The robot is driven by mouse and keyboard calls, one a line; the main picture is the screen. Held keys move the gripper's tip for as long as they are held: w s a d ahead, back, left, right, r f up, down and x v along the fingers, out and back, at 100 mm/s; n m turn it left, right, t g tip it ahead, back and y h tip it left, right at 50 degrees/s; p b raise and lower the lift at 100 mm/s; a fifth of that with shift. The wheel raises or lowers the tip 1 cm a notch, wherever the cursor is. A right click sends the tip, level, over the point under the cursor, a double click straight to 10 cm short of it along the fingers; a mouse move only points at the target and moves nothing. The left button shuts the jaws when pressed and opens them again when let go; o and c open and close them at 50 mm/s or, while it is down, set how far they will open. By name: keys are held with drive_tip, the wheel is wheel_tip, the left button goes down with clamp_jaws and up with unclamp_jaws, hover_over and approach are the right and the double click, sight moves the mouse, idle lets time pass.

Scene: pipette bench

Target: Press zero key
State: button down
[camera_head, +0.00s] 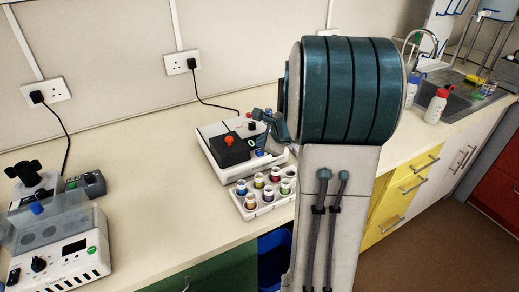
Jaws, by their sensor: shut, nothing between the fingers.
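A white bench device (223,172) with a dark box (232,150) and a red knob (229,140) on it stands at mid-bench. Small coloured spots show on its right part, but I cannot tell which key is the zero key. My gripper (267,139), small and teal-grey, shows just left of my large teal arm joint. It is over the right part of the white device and is shut and empty. I cannot tell whether its tip touches the device. My arm hides the area to the right of it.
A white rack (264,210) with several coloured vials stands in front of the device. At left is a white machine (75,262) with a clear cover and knob. Bottles (436,106) and a sink (465,90) are at right. The bench (150,180) between the machines is clear.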

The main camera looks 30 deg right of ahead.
sight(261, 157)
wheel_tip(261, 157, up, 6)
drive_tip(key=p, duration=0.4)
drive_tip(key=shift+p, duration=0.4)
idle(0.6)
drive_tip(key=s+a+r+n+g+y, duration=0.2)
drive_tip(key=s+a+r+n+g, duration=0.1)
drive_tip(key=s+a+n, duration=0.75)
drive_tip(key=s+a+n+g+h, duration=0.1)
drive_tip(key=s+a+n+h, duration=0.1)
drive_tip(key=s+n, duration=0.5)
drive_tip(key=s+a+n+g+h, duration=0.1)
drive_tip(key=s+a+n+h, duration=0.1)
drive_tip(key=s+n, duration=0.5)
drive_tip(key=shift+s+a+g, duration=0.15)
drive_tip(key=shift+a+g, duration=0.25)
drive_tip(key=shift+a, duration=0.45)
